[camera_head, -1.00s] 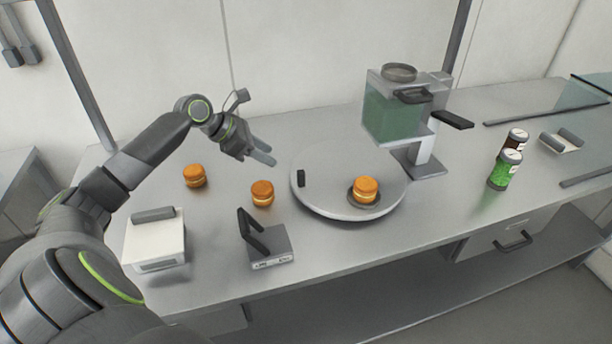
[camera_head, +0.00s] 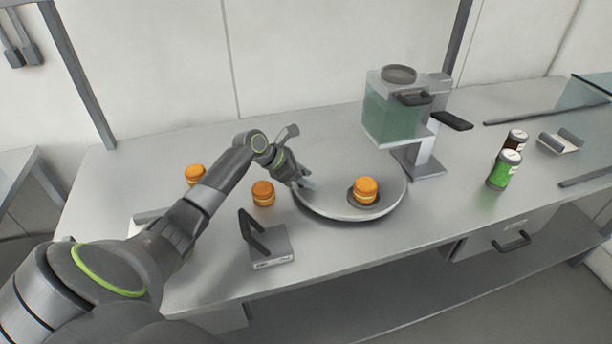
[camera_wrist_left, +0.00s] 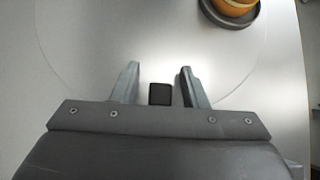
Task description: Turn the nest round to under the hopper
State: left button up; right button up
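The round grey turntable (camera_head: 330,207) lies on the counter with an orange round (camera_head: 365,190) sitting in its dark nest (camera_head: 351,198) on the front right part. The nest also shows at the top of the left wrist view (camera_wrist_left: 232,16). The hopper (camera_head: 392,115), a clear box of green filling, stands behind and to the right of the nest. My left gripper (camera_head: 306,183) is at the turntable's left edge. In the left wrist view its open fingers (camera_wrist_left: 160,88) stand either side of the small black knob (camera_wrist_left: 160,95), with gaps showing. My right gripper is not in view.
Two more orange rounds (camera_head: 263,193) (camera_head: 195,174) lie left of the turntable. A grey device with a black handle (camera_head: 272,246) stands in front. Two jars (camera_head: 503,170) stand at the right, near a grey holder (camera_head: 561,142). The counter between hopper and jars is clear.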

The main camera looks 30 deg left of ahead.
pick_arm(q)
grip_shut()
dwell(0.3)
jog(key=shift+w+d, duration=0.1)
